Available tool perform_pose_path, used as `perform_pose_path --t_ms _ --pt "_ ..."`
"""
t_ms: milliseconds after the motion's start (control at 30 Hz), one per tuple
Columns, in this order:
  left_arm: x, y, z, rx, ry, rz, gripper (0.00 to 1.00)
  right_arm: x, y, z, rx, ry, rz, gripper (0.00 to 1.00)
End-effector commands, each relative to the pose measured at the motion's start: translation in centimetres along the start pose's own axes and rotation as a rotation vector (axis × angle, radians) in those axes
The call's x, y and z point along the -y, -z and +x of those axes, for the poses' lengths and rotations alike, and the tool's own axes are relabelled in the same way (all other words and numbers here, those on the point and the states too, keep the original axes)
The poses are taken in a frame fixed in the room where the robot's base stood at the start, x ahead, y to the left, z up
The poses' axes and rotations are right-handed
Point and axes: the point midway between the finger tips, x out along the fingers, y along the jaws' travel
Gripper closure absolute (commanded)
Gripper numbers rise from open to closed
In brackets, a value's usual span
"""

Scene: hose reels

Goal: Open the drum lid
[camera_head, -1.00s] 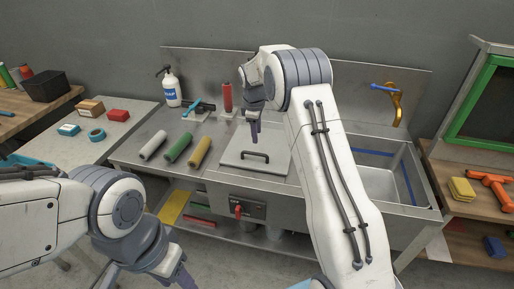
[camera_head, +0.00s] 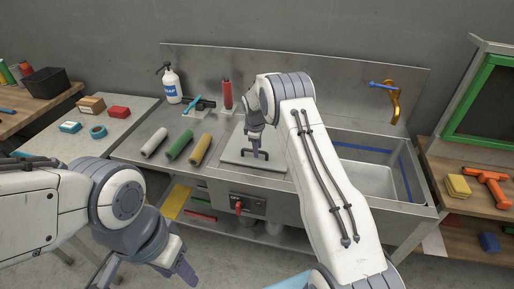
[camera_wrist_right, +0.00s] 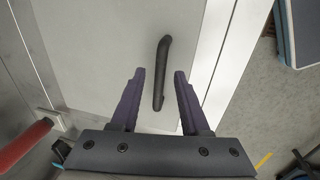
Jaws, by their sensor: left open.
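The drum lid (camera_head: 235,154) is a flat grey square panel set in the steel counter, lying closed. Its dark bar handle (camera_wrist_right: 162,70) runs between the fingers of my right gripper (camera_wrist_right: 160,98) in the right wrist view. The fingers are apart, one on each side of the handle, with gaps showing. In the head view my right gripper (camera_head: 257,150) is down at the handle and hides most of it. My left gripper (camera_head: 185,272) hangs low at the bottom left, in front of the counter, away from the lid.
Three rollers, white (camera_head: 154,142), green (camera_head: 179,146) and yellow (camera_head: 201,150), lie left of the lid. A red cylinder (camera_head: 227,95) and a soap bottle (camera_head: 172,84) stand behind. A sink (camera_head: 370,178) is at right. A red switch (camera_head: 238,207) is on the front.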

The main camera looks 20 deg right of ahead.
Motion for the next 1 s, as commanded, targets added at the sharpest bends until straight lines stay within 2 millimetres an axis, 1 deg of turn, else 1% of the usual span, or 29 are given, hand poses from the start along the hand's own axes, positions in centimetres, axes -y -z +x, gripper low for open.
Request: perform_pose_path --t_ms 33,100,1000 --pt "0.0 0.0 0.0 0.0 0.0 0.0 0.5 0.0 0.0 -0.02 0.0 0.0 0.0 0.76" --pt "0.0 0.0 0.0 0.0 0.0 0.0 0.5 0.0 0.01 -0.03 0.0 0.0 0.0 1.0" --pt "0.0 0.0 0.0 0.0 0.0 0.0 0.5 -0.04 0.07 -0.1 -0.001 -0.002 -0.001 1.0"
